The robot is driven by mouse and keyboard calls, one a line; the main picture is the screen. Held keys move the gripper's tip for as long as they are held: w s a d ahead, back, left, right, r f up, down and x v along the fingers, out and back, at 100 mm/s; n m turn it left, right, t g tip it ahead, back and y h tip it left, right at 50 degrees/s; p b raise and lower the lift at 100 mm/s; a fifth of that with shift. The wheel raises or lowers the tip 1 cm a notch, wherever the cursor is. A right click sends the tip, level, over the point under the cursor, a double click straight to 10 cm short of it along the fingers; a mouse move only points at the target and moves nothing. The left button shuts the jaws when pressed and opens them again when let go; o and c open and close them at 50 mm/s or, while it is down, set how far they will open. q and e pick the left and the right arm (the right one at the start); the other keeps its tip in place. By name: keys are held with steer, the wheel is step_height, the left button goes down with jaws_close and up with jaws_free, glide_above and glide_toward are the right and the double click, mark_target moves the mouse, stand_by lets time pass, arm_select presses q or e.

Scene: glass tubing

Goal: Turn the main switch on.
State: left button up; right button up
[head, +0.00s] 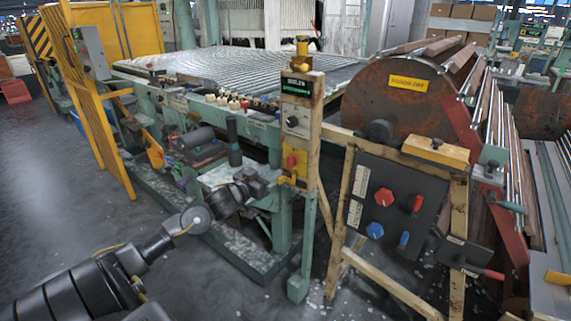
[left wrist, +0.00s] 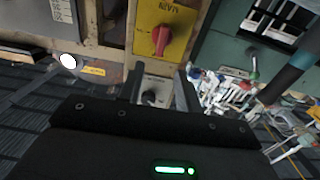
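The main switch is a red rotary knob (left wrist: 161,38) on a yellow plate (left wrist: 178,14) whose printed word MAIN reads upside down in the left wrist view. In the head view the red knob (head: 292,160) is low on a wooden post, above its yellow plate's visible lower part. My left gripper (head: 264,184) is just left of the post, near the plate. In the left wrist view my left gripper (left wrist: 161,78) has its two fingers apart with nothing held, and the knob lies beyond the fingertips. My right gripper is not in view.
A black knob (head: 292,122) and a small green display (head: 297,87) are higher on the post. A dark panel with red and blue knobs (head: 397,205) stands to the right. A green machine frame and bed (head: 240,66) lie behind. Grey floor is free at left.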

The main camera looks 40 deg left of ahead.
mark_target(288, 161)
arm_select(q)
steer(key=w, duration=0.8)
steer(key=shift+w+a, duration=0.1)
steer(key=shift+w, duration=0.1)
jaws_close()
